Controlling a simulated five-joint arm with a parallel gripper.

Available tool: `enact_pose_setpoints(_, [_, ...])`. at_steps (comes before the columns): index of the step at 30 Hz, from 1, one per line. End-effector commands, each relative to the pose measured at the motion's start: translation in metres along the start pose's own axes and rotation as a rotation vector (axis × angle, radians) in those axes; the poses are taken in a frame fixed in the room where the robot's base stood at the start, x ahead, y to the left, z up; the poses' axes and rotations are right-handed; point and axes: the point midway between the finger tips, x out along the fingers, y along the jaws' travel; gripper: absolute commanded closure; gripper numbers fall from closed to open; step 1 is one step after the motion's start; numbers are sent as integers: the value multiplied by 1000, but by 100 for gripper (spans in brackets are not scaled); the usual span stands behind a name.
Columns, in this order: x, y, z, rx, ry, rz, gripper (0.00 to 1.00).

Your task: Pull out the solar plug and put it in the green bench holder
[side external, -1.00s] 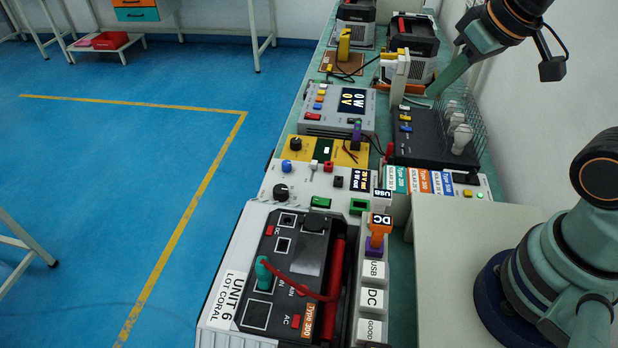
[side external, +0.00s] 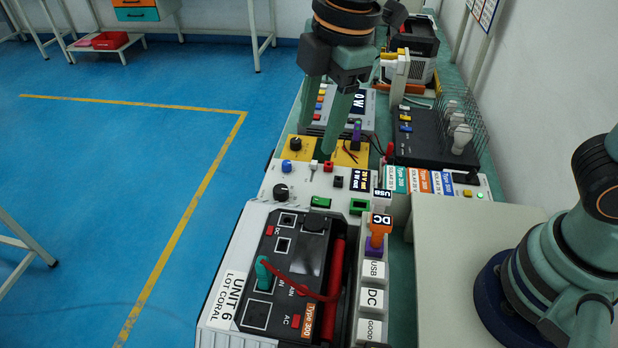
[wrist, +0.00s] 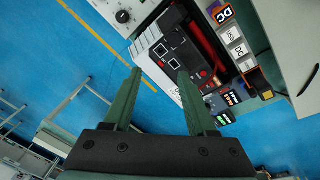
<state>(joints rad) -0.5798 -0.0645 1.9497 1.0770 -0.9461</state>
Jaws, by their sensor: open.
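A teal plug (side external: 263,272) with a red cable stands in a socket on the black power unit (side external: 284,252), labelled Type 300, in the foreground. It is the likely solar plug, but its label cannot be read. A green square holder (side external: 359,206) sits on the bench panel behind the unit, and a flatter green piece (side external: 320,202) lies to its left. My gripper (side external: 318,140) is open and empty, fingers down, above the panel and behind the unit. In the wrist view, my open fingers (wrist: 160,72) frame the unit's near side (wrist: 180,50); the plug is not clear there.
An orange DC plug (side external: 380,229) and label blocks (side external: 372,299) line the unit's right side. A black box with bulbs (side external: 430,138) and a wire rack stands at the back right. The pale table top (side external: 470,260) beside my base is clear.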

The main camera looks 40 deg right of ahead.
Motion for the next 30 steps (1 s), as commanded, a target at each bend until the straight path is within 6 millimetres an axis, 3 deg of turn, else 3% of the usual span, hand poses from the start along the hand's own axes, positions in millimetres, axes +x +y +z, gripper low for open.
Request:
enact_pose_setpoints(1, [10, -8, -24, -142, -11, -35, 43])
enact_pose_setpoints(3, [20, -19, -52, -330, -21, -74, 43])
enact_pose_setpoints(6, [34, -36, -85, -559, -29, -119, 43])
enact_pose_setpoints(10, [46, -55, -112, -760, -34, -160, 43])
enact_pose_setpoints(14, [53, -63, -123, -849, -35, -179, 43])
enact_pose_setpoints(20, [68, -66, -122, -861, -36, -183, 43])
enact_pose_setpoints(30, [126, -75, -115, -857, -37, -183, 43])
